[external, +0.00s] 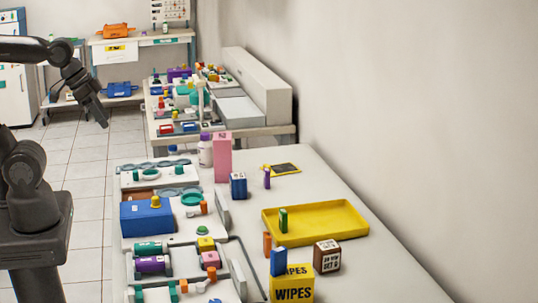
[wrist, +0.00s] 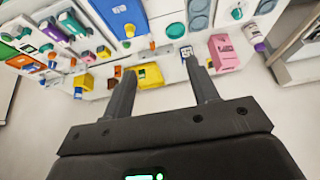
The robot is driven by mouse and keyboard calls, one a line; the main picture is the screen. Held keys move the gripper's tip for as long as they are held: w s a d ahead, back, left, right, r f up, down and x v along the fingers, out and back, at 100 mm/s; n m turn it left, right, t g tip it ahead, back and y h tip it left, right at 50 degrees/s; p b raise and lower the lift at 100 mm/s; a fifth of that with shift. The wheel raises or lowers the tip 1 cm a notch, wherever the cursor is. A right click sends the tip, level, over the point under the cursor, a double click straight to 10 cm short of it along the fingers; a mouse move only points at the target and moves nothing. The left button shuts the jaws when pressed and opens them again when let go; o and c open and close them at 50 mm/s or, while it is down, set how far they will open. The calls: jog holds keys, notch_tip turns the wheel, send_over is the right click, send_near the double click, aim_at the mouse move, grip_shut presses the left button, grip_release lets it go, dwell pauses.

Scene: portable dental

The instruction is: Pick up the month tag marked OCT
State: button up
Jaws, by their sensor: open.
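No marking OCT is legible in either view, so I cannot tell which piece is that month tag. Small upright coloured pieces stand on the near table: a purple one (external: 267,178), a green one (external: 283,219) in the yellow tray (external: 348,228), and an orange one (external: 267,243) at the tray's left. My gripper (external: 103,121) is in the air at the upper left, left of the table and well apart from these pieces. In the wrist view its fingers (wrist: 160,68) are spread and empty, with the yellow tray (wrist: 155,70) beyond them.
A tall pink box (external: 222,158), a blue-and-white block (external: 238,186), a brown block (external: 327,256) and a yellow WIPES box (external: 292,289) stand on the table. A large blue box (external: 147,218) sits at its left. The table's right side is bare beside the wall.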

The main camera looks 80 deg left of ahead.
jog(key=shift+o, duration=0.5)
jog(key=g, duration=0.1)
send_over(266, 169)
jog(key=s, duration=0.3)
notch_tip(266, 169, down, 18)
jog(key=shift+m, duration=0.3)
jog(key=x, duration=1)
jog(key=shift+d+f, duration=0.15)
jog(key=shift+f, duration=0.25)
